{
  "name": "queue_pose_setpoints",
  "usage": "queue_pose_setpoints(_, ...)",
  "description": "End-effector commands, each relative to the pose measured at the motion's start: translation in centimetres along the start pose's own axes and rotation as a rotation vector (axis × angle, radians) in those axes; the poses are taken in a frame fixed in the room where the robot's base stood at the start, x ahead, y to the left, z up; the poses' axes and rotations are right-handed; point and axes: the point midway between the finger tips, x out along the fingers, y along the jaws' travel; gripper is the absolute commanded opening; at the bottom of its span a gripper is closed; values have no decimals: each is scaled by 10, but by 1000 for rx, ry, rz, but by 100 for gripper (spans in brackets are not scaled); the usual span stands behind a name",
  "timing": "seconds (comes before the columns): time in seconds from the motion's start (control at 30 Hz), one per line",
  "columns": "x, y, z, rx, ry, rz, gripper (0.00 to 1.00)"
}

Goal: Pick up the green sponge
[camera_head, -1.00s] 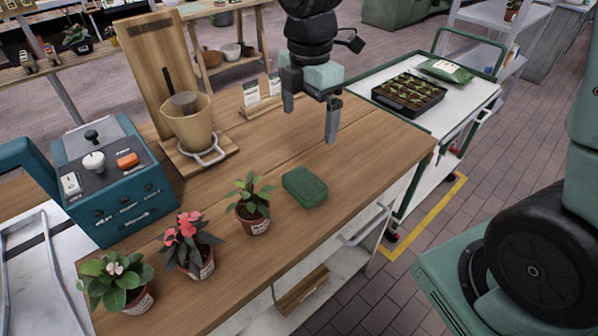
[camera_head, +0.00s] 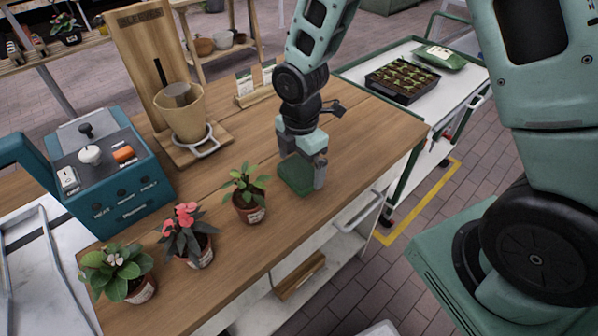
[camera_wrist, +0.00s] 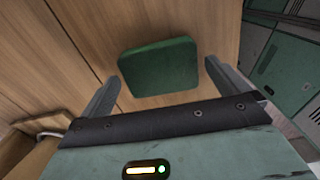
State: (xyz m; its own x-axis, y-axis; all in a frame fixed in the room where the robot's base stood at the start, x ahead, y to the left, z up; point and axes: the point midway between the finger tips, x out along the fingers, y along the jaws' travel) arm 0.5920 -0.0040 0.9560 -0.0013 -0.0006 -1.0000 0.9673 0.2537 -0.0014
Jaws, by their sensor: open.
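The green sponge (camera_head: 295,180) lies flat on the wooden tabletop, right of the potted plants. My gripper (camera_head: 301,174) is just above it and hides part of it in the head view. In the wrist view the whole top of the sponge (camera_wrist: 159,67) shows on the wood, beyond and between the two spread fingertips of my gripper (camera_wrist: 162,72). The fingers are open and empty.
A small potted plant (camera_head: 247,192) stands close left of the sponge, with two more potted plants further left. A teal machine (camera_head: 113,175) and a wooden pot stand (camera_head: 187,115) are behind. A white cart (camera_head: 382,55) adjoins at the right. The tabletop right of the sponge is clear.

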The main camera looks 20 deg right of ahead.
Motion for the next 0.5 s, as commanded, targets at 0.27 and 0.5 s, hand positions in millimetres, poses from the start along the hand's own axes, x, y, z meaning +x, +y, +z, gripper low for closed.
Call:
queue_pose_setpoints(0.27,19,0,1,1,0,1,100)
queue_pose_setpoints(0.5,19,0,0,1,0,1,78)
